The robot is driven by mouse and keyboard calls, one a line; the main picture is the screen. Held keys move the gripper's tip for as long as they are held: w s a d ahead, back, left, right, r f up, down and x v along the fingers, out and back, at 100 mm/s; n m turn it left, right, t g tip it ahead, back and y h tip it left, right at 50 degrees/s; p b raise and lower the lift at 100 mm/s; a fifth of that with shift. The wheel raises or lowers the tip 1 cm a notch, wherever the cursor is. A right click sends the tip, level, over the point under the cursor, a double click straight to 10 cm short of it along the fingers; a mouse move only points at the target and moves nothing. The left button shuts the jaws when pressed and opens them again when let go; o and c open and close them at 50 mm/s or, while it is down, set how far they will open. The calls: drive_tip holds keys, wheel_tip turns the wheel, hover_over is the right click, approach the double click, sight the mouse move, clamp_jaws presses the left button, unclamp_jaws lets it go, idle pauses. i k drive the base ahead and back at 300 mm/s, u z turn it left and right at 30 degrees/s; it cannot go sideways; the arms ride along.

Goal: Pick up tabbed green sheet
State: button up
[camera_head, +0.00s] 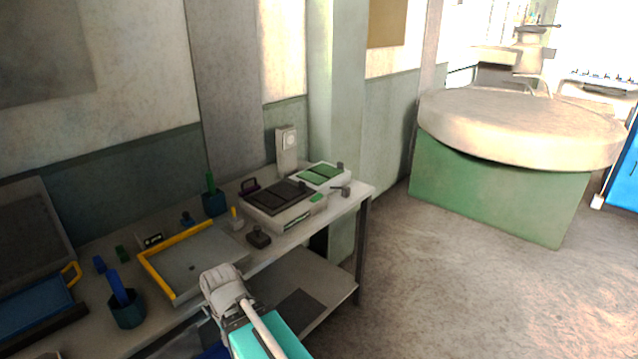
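Flat green sheets (320,174) lie in a pale tray at the far right end of the bench. A small dark upright bit shows at the tray's right edge; I cannot tell whether it is a tab on a sheet. A smaller green piece (316,198) is at the right end of the neighbouring dark-topped box. My gripper (218,287) is at the bottom of the view, in front of the bench's front edge, well short of the green sheets. Its fingers are too unclear to tell open from shut, and I see nothing held.
The bench (130,239) holds a yellow-edged tray (190,262), a dark-topped box (278,200), a small dark block (259,237) and dark cups (127,312) with upright tools. A lower shelf (325,287) is beneath. A large round-topped green stand (500,190) is at right, with clear floor between.

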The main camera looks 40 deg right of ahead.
sight(319, 174)
drive_tip(key=z, duration=0.95)
